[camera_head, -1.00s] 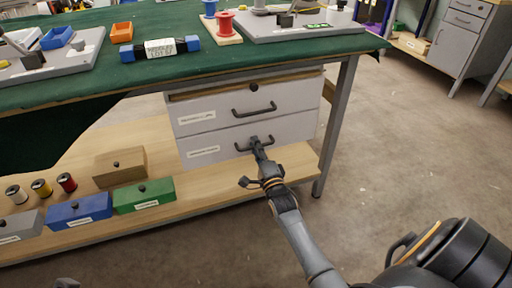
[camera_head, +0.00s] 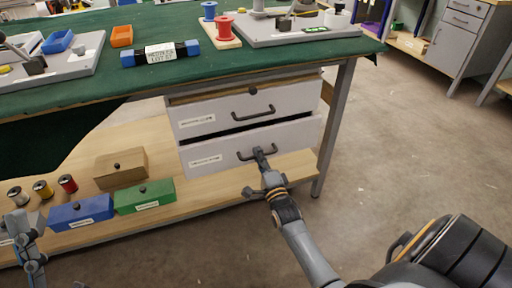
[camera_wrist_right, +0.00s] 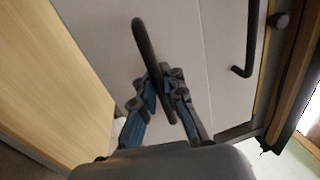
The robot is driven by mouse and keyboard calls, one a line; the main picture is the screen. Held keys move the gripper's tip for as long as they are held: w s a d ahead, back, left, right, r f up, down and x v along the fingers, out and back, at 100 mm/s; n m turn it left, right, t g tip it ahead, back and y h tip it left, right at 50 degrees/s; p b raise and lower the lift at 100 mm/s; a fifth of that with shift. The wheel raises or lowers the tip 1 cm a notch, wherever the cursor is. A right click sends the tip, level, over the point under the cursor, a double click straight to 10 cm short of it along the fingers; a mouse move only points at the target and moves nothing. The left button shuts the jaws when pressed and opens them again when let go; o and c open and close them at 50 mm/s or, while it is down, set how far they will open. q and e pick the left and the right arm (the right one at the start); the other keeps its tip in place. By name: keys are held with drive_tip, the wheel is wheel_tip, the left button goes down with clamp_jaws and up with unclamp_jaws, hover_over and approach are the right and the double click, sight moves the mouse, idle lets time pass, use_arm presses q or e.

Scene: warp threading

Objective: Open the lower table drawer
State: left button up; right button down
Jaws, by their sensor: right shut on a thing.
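The lower drawer (camera_head: 205,158) is a light grey front with a white label and a dark bow handle. It stands out a little from the table, with a dark gap above it. My right gripper (camera_head: 261,158) is shut on the lower drawer's handle (camera_head: 243,155). In the right wrist view the fingers (camera_wrist_right: 163,88) close around the dark handle (camera_wrist_right: 141,42). The upper drawer (camera_head: 215,112) is shut. My left gripper (camera_head: 20,228) shows at the lower left edge, away from the drawers; its fingers are not clear.
The table has a green top (camera_head: 200,77) and a wooden lower shelf (camera_head: 160,136). A green box (camera_head: 144,196), a blue box (camera_head: 80,211), a brown box (camera_head: 121,167) and several spools stand on the shelf. The floor (camera_head: 420,150) in front and to the right is clear.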

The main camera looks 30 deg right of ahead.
use_arm(q)
drive_tip(key=w+a+f+g+y+p, duration=0.1)
drive_tip(key=w+f+g+y+p, duration=0.15)
drive_tip(key=f+g, duration=0.5)
drive_tip(key=w+f+g+y+p, duration=0.25)
drive_tip(key=f+g, duration=0.25)
drive_tip(key=f, duration=0.5)
drive_tip(key=s+a+f+g+y+p, duration=0.1)
drive_tip(key=s+a+f+g+p, duration=0.1)
drive_tip(key=s+f+g, duration=0.3)
drive_tip(key=s+a+f+n+g+y+p, duration=0.1)
drive_tip(key=s+a+f+g, duration=0.3)
drive_tip(key=s, duration=0.6)
drive_tip(key=shift+s+f+g+y+p, duration=0.15)
drive_tip(key=shift+f+g+y+p, duration=0.15)
drive_tip(key=shift+f+g+p, duration=0.55)
use_arm(e)
drive_tip(key=r+v, duration=0.2)
drive_tip(key=v, duration=1.1)
drive_tip(key=s+r+v, duration=0.1)
drive_tip(key=r+v, duration=0.2)
drive_tip(key=v, duration=1)
drive_tip(key=shift+s+f, duration=0.2)
drive_tip(key=shift+f, duration=0.05)
use_arm(q)
drive_tip(key=shift+f, duration=0.2)
use_arm(e)
drive_tip(key=shift+a, duration=0.15)
drive_tip(key=c, duration=1.7)
unclamp_jaws()
